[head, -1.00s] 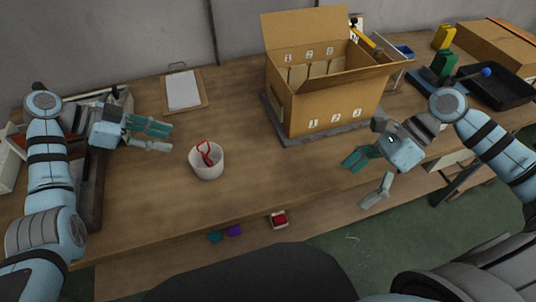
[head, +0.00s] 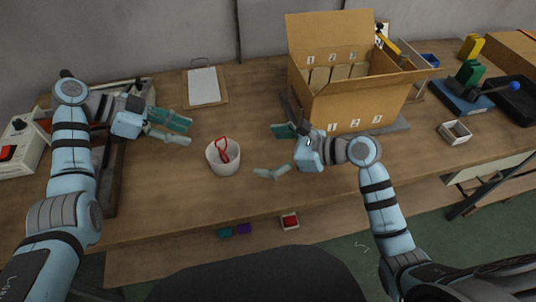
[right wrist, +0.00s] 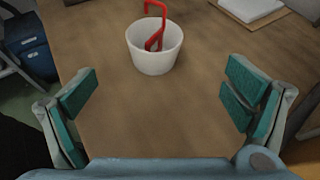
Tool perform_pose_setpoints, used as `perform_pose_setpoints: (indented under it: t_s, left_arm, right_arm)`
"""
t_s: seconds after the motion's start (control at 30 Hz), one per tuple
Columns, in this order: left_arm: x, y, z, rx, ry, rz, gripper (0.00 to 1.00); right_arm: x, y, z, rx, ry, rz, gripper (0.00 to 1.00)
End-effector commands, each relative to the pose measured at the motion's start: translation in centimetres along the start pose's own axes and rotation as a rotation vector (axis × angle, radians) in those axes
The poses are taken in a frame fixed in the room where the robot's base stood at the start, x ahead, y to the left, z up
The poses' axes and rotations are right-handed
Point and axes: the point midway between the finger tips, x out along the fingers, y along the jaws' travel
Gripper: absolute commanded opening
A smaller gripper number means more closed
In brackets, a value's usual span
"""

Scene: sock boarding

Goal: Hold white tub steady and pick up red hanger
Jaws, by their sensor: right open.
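The white tub (head: 223,161) stands upright on the wooden table, left of the middle in the head view. The red hanger (head: 223,147) leans inside it, its hooked end above the rim. In the right wrist view the tub (right wrist: 154,58) is ahead of the fingers, with the hanger (right wrist: 158,10) rising out of it. My left gripper (head: 184,132) is up and left of the tub, apart from it, with its fingers spread a little. My right gripper (head: 265,152) is open and empty, just right of the tub, fingers pointing toward it and not touching.
A large cardboard box (head: 345,100) with open flaps stands behind my right gripper. A clipboard (head: 204,87) lies at the back. A small white tray (head: 455,132) sits to the right. The table in front of the tub is clear.

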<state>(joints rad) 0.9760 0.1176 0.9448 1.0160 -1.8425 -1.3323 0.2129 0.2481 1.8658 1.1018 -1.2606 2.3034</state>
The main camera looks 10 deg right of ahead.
Motion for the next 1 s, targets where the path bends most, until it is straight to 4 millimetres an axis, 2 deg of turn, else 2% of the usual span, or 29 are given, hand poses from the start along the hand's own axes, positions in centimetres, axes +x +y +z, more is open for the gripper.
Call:
perform_pose_setpoints:
  t_s: [0.1,0.23,0.5,0.63,0.8,1.0]
  left_arm:
    - [0.0,0.0,0.0,0.000,0.000,0.000,0.33]
    - [0.0,0.0,0.0,0.000,0.000,0.000,0.33]
    - [0.0,0.0,0.0,0.000,0.000,0.000,0.33]
    - [0.0,0.0,0.0,0.000,0.000,0.000,0.33]
    - [0.0,0.0,0.0,0.000,0.000,0.000,0.33]
    - [0.0,0.0,0.0,0.000,0.000,0.000,0.33]
  right_arm:
    - [0.8,0.8,-1.1,0.040,0.013,0.018,0.96]
    - [3.0,0.9,-1.0,0.044,0.011,0.020,0.96]
    - [10.3,1.0,-1.1,0.043,0.012,0.021,0.96]
    - [13.0,1.0,-1.2,0.041,0.013,0.020,0.96]
    - [14.6,1.0,-1.3,0.038,0.015,0.018,0.96]
    - [14.8,1.0,-1.3,0.037,0.015,0.017,0.96]
